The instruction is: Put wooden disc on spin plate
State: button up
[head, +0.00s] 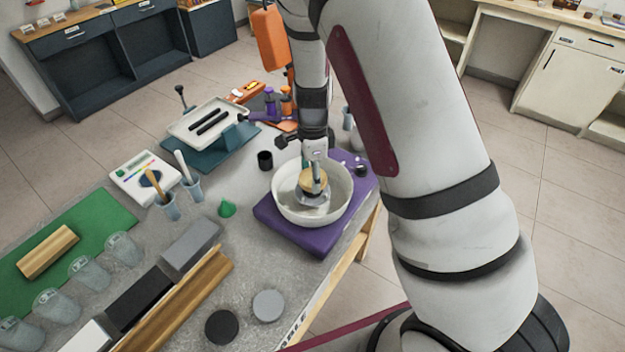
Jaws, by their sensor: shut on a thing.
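The wooden disc (307,182) is a small, round, tan piece inside the white bowl (340,208) of the purple-based device (318,238). My gripper (316,177) reaches down into the bowl and is shut on the disc, its fingers partly covering it. The spin plate (311,200) looks like the grey round piece in the middle of the bowl, just below the disc. I cannot tell whether the disc touches it.
The bowl's rim surrounds my gripper closely. A black disc (221,327) and a grey disc (268,305) lie at the front. A tray (208,122) stands behind.

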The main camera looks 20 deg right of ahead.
jog(key=shift+w+d+f, duration=0.1)
jog(key=shift+w+f, duration=0.05)
jog(key=shift+w, duration=0.35)
jog(key=shift+s+f+p, duration=0.2)
jog(key=shift+f+p, duration=0.2)
jog(key=shift+f, duration=0.8)
jog(key=shift+w+f, duration=0.1)
jog(key=shift+f, duration=0.35)
jog(key=shift+f, duration=0.15)
jog(key=o, duration=1.1)
